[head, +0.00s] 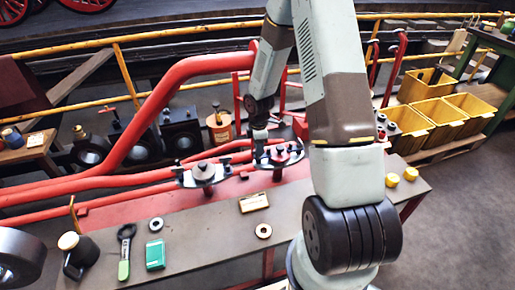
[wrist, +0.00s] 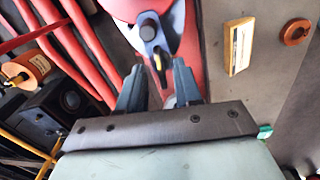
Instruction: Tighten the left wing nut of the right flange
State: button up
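The right flange (head: 284,153) stands on the red plate at the back of the bench in the head view, with dark clamp parts and studs on it. My gripper (head: 261,135) points down at its left side. In the wrist view my gripper (wrist: 160,72) has its two fingers apart. Ahead of them is a dark clamp piece with a round black knob (wrist: 149,29) and a small yellowish part (wrist: 158,61) over red metal. Which part is the left wing nut I cannot tell. The space low between the fingers is partly hidden.
The left flange (head: 203,173) stands close by on the left. A thick red pipe (head: 170,95) rises behind it. A label card (head: 253,203), a ring (head: 263,231), a green box (head: 155,257) and a green-handled tool (head: 125,252) lie on the bench. Yellow bins (head: 437,112) stand right.

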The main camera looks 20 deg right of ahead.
jog(key=shift+f, duration=0.25)
jog(key=shift+c, duration=0.4)
grip_shut()
jog(key=shift+a, duration=0.2)
jog(key=shift+d, duration=0.1)
